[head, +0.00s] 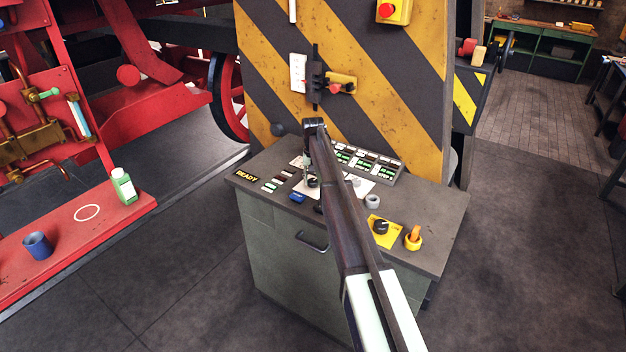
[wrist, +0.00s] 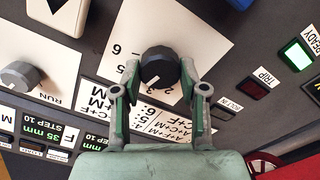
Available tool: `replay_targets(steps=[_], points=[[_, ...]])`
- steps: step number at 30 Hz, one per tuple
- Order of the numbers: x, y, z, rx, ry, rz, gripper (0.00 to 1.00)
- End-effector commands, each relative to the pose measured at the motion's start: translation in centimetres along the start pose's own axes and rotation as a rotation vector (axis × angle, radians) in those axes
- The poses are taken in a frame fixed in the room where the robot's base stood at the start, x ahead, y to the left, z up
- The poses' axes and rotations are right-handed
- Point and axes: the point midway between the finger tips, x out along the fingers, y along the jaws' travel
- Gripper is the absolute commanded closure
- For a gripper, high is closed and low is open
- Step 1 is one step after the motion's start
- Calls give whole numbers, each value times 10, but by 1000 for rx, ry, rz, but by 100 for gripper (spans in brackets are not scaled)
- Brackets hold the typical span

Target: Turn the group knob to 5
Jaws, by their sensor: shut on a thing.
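The group knob (wrist: 160,66) is a dark, ridged round knob on a white plate (wrist: 188,30) printed with numbers; 5 and 6 can be read on the left side. My gripper (wrist: 159,76) has one finger on each side of the knob and is shut on it. In the head view my gripper (head: 310,172) reaches down to the control desk (head: 265,215), and my arm hides part of the panel.
A grey knob (wrist: 20,76) marked RUN sits left of the group knob in the wrist view. In the head view, a blue switch (head: 298,197), a black knob (head: 380,227) and an orange knob (head: 414,235) are on the desk. A striped panel (head: 385,100) rises behind.

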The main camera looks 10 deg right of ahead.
Motion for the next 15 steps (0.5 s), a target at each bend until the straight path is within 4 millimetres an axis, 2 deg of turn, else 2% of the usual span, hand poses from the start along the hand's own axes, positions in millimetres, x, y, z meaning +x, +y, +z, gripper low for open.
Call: replay_targets(steps=[7,15], points=[[2,0,0,84,-1,1,92],[3,1,0,266,-2,1,92]])
